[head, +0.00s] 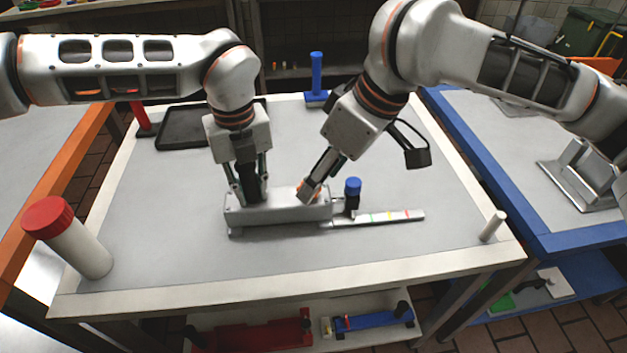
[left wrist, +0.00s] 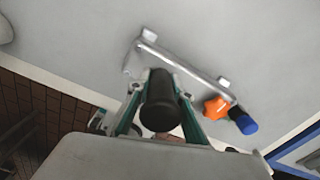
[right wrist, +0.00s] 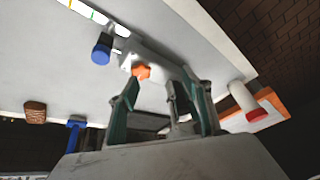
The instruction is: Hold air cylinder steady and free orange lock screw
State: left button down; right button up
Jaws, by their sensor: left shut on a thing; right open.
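A long grey fixture block (head: 280,213) lies on the table in front of my arms. My left gripper (head: 250,196) is shut on the black upright cylinder (left wrist: 160,103), which rises from the block's left part. The orange lock screw (left wrist: 216,107) is star-shaped and sits near the block's right end. In the head view my right gripper (head: 307,194) mostly hides it. In the right wrist view the orange screw (right wrist: 141,71) shows just beyond the open right fingers (right wrist: 160,92). I cannot tell whether they touch it.
A blue-capped black post (head: 352,190) stands close right of the block, by a strip with coloured marks (head: 395,217). A red-capped white cylinder (head: 85,250), a black tray (head: 178,140), a blue stand (head: 316,75) and a white peg (head: 492,226) stand around. The table front is clear.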

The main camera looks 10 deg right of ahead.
notch_tip(320, 180, up, 3)
jog(key=w+d+t+h, duration=0.1)
jog(key=w+d, duration=0.1)
jog(key=shift+m, duration=0.4)
jog(key=x, duration=1.1)
jog(key=shift+w+f, duration=0.15)
jog(key=shift+w, duration=0.2)
jog(key=c, duration=1.1)
